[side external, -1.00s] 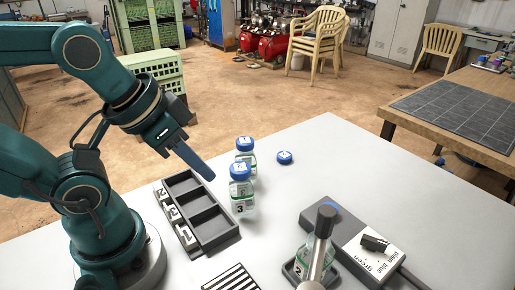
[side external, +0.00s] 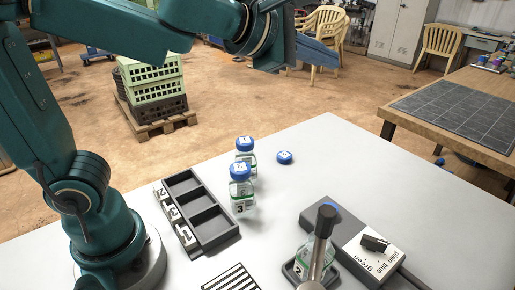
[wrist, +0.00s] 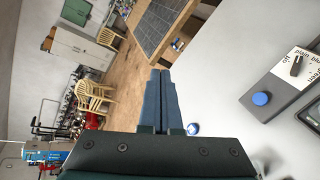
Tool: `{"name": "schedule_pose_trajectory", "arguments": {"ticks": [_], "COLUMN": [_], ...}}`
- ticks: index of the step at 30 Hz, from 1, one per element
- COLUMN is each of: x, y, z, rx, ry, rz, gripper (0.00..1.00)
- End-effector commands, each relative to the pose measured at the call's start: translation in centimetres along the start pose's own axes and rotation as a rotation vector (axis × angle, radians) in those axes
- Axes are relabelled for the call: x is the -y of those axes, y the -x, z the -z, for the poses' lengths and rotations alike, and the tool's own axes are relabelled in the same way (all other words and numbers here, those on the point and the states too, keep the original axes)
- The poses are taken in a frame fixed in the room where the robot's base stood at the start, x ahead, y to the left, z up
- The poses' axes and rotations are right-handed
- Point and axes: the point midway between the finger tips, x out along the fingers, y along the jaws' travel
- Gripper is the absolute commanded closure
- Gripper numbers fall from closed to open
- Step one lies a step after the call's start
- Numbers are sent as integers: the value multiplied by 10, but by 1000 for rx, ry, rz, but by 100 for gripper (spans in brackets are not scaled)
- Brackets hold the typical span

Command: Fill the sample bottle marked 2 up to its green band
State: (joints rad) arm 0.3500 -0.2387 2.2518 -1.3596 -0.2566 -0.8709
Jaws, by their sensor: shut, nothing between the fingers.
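My gripper (side external: 336,64) is shut and empty, raised high over the far side of the table; its blue fingers (wrist: 160,76) meet in the wrist view. A grey box carries a blue button (wrist: 261,98) and a dark selector knob (side external: 375,243) on a plate lettered plain, blue and green. A loose blue cap (side external: 284,157) lies on the table.
A capped bottle marked 3 (side external: 243,193) stands in front of another blue-capped bottle (side external: 245,151). A dark rack (side external: 218,242) with three empty compartments and number tags is left of them. A striped pad (side external: 231,278) lies at the front.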

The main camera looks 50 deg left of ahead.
Motion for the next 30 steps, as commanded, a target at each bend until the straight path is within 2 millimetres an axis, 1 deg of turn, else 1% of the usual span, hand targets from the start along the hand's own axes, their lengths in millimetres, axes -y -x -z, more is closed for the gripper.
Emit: {"name": "schedule_pose_trajectory", "arguments": {"ticks": [1, 3, 5, 6, 9, 12, 15, 19, 30], "x": [10, 24, 42, 55, 89, 117, 135, 145, 145], "y": [-11, -24, -33, -38, -45, -48, -49, -48, -48], "z": [4, 13, 20, 25, 30, 28, 22, 18, 17], "rx": [-47, -128, -202, -249, -342, -376, -376, -370, -366], "ry": [93, 220, 309, 353, 405, 390, 354, 330, 328], "rz": [18, 35, 54, 69, 112, 162, 196, 216, 217], "gripper": [100, 100, 100, 100, 100, 100, 100, 100, 100]}}
